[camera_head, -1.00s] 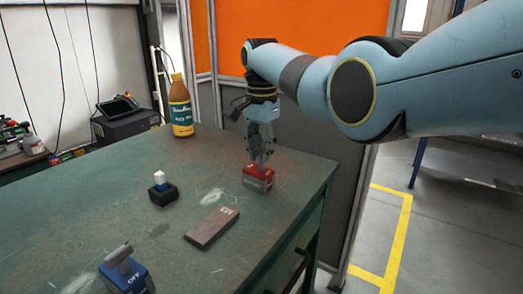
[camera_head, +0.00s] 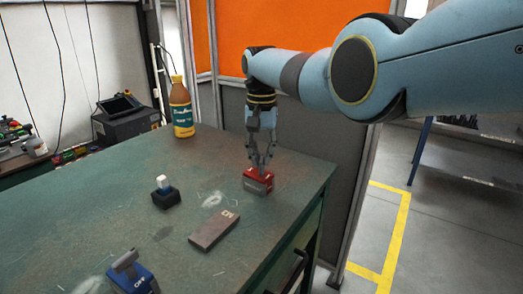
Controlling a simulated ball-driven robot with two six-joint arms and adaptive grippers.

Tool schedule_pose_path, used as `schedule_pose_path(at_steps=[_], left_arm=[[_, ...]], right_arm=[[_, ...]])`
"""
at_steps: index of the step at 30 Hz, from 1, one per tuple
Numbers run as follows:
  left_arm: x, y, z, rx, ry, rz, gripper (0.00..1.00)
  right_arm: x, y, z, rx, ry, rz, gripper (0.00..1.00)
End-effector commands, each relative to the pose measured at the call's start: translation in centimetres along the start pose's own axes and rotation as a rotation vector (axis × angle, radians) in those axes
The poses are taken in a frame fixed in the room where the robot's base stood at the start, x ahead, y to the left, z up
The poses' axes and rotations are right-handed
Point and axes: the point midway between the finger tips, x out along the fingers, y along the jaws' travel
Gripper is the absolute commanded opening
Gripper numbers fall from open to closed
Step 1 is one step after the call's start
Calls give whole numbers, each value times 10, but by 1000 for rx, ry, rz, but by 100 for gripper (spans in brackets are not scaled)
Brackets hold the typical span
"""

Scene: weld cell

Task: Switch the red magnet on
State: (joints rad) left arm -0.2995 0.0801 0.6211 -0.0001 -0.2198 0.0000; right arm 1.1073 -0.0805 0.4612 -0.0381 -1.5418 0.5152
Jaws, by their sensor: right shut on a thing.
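The red magnet (camera_head: 258,183) stands upright near the right edge of the green table, with a grey lower front face. My right gripper (camera_head: 258,171) points straight down from above. Its fingertips are shut on the top of the red magnet, where they hide its lever; I cannot read whether it is on or off. My left gripper is not in view.
A blue magnet (camera_head: 137,280) with a grey lever and OFF lettering is at the near edge. A brown block (camera_head: 214,230), a black base with a white-topped piece (camera_head: 165,194) and a bottle (camera_head: 181,108) also stand on the table (camera_head: 110,190).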

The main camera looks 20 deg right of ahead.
Motion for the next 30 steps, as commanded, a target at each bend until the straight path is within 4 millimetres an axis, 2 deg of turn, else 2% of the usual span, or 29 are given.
schedule_pose_path(at_steps=[21, 30], left_arm=[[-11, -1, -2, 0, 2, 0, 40], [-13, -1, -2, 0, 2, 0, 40]], right_arm=[[-1, 0, -1, -674, 3, 0, 0], [-1, 0, -1, -906, 3, 0, 0]])
